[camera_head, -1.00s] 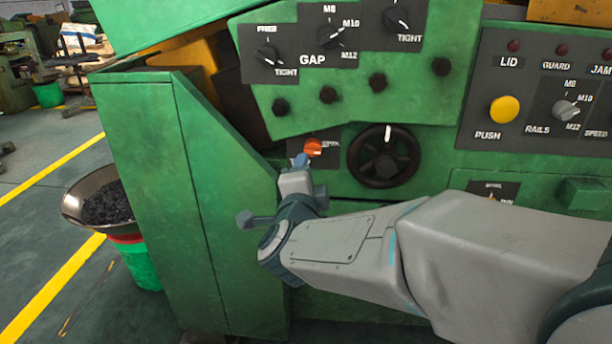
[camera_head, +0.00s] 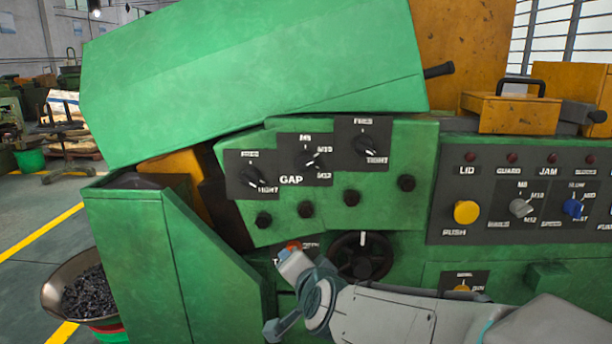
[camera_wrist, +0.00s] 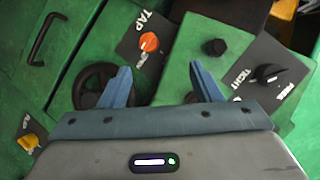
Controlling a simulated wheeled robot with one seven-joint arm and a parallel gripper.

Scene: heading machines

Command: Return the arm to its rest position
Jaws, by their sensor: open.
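My gripper (camera_wrist: 163,86) is open and empty in the wrist view, its two blue fingers apart. Beyond the fingers is an orange knob (camera_wrist: 149,42) on a plate marked TAP. In the head view my gripper (camera_head: 284,254) is at the lower middle, in front of the green machine's (camera_head: 160,235) panel. It partly covers the orange knob (camera_head: 293,246). My arm reaches in from the lower right. Whether the fingers touch anything is not shown; they look clear of the knob in the wrist view.
A black handwheel (camera_head: 362,256) is just right of my gripper. Above are GAP dials (camera_head: 310,160) and several black knobs. At right is a panel with a yellow push button (camera_head: 467,212) and a blue dial (camera_head: 573,208). A bowl of dark parts (camera_head: 85,295) stands at left.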

